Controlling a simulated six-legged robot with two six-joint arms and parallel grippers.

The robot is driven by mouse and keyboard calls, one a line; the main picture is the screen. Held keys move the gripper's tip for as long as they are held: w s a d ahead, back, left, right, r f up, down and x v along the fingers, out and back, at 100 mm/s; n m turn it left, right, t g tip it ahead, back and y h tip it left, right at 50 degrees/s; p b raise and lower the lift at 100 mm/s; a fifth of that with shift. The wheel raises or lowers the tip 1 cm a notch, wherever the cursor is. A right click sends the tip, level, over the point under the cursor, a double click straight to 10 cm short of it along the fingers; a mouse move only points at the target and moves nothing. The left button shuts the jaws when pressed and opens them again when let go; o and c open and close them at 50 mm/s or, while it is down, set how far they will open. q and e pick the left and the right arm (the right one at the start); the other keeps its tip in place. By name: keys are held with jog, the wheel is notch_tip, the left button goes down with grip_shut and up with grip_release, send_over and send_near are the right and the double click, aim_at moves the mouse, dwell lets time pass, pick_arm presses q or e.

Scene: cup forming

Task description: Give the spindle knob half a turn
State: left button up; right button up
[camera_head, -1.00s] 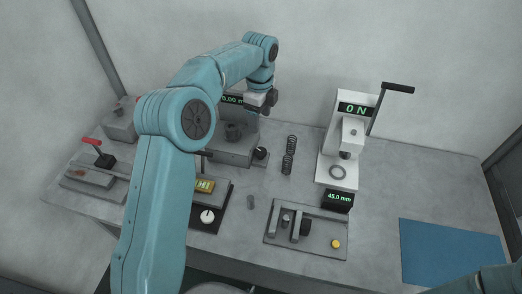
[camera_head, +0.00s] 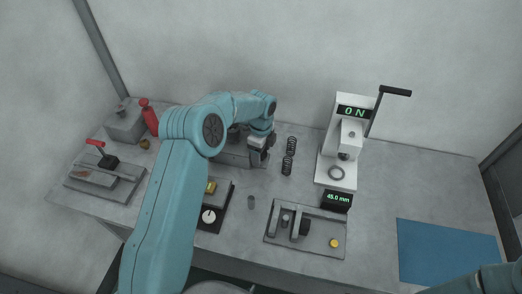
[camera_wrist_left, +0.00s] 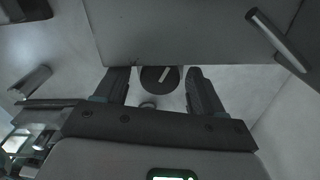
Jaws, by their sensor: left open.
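The spindle knob (camera_wrist_left: 160,79), a dark round disc with a white line across its face, shows in the left wrist view. It lies between the two fingers of my left gripper (camera_wrist_left: 157,92), which are apart on either side of it. My right gripper is out of view; only part of that arm shows at the lower right.
Two dark coil springs (camera_head: 289,155) stand close to the right of my left gripper. A white press (camera_head: 337,172) with a "0 N" display stands farther right. A blue mat (camera_head: 448,252) is at the right.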

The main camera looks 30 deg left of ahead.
pick_arm(q)
jog(key=c, duration=1.1)
jog(key=shift+o, duration=0.2)
jog(key=shift+f+n+b, duration=0.3)
jog(key=shift+n+b, duration=0.7)
jog(key=shift+b, duration=0.25)
jog(key=n, duration=0.1)
jog(key=n+b, duration=0.1)
jog(key=shift+r+n, duration=0.25)
jog(key=shift+n, duration=0.05)
jog(key=shift+r, duration=0.1)
jog(key=o, duration=1.1)
jog(key=shift+c, duration=0.2)
